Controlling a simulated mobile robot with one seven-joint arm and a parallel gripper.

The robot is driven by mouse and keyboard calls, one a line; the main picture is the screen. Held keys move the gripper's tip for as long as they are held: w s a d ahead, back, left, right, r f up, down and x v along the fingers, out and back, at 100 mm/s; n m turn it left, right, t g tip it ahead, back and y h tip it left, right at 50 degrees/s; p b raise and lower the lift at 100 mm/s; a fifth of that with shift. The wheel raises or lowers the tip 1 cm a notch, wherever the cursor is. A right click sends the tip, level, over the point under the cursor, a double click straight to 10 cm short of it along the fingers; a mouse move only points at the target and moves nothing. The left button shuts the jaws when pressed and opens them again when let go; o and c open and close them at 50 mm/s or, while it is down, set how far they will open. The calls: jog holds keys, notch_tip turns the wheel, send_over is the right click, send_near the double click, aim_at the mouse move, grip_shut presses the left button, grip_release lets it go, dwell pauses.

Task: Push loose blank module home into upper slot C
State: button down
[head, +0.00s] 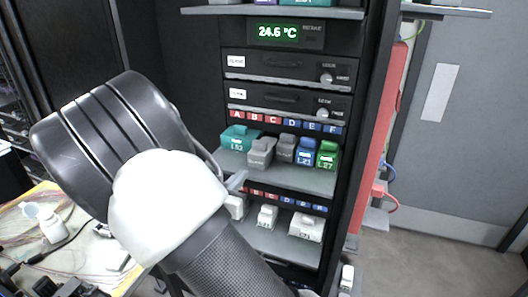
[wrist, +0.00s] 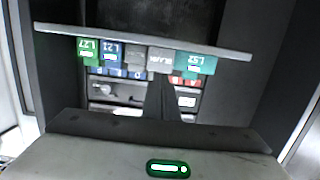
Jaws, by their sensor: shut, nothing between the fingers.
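The loose blank module (head: 261,153) is a light grey block on the upper shelf, under the C label. It juts further forward than the darker grey module (head: 285,149) beside it. In the wrist view, which is upside down, the blank module (wrist: 160,60) shows its label, between the other grey module (wrist: 134,54) and the teal one. My gripper (head: 238,181) is shut and empty, its tip in front of the shelf, left of and below the blank module in the head view. In the wrist view my gripper's fingers (wrist: 161,92) point at the blank module; I cannot tell whether they touch.
A teal L52 module (head: 240,137) stands left of the blank module; blue L21 (head: 306,151) and green L27 (head: 327,155) modules stand to the right. Below is a lower shelf (head: 284,246) with white modules. A cluttered table (head: 75,262) is at the left, a red panel (head: 386,125) at the right.

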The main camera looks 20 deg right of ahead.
jog(key=b, duration=0.3)
send_near(256, 162)
jog(key=shift+f+x, duration=0.35)
jog(key=shift+x, duration=1.25)
jog(key=shift+r+b+x, duration=0.3)
jog(key=shift+x, duration=1.45)
jog(key=shift+r+b+x, duration=0.25)
jog(key=shift+r+x, duration=0.05)
jog(key=shift+x, duration=1.45)
jog(key=shift+r+b+x, duration=0.25)
jog(key=shift+b+x, duration=0.05)
jog(key=shift+x, duration=1.45)
jog(key=shift+f+p+v, duration=0.2)
jog(key=shift+v, duration=1.1)
jog(key=shift+f+p+v, duration=0.2)
jog(key=shift+p+v, duration=0.05)
jog(key=shift+v, duration=1.05)
jog(key=shift+f+p+v, duration=0.15)
jog(key=shift+p+v, duration=0.05)
jog(key=shift+v, duration=1.05)
jog(key=shift+s, duration=0.1)
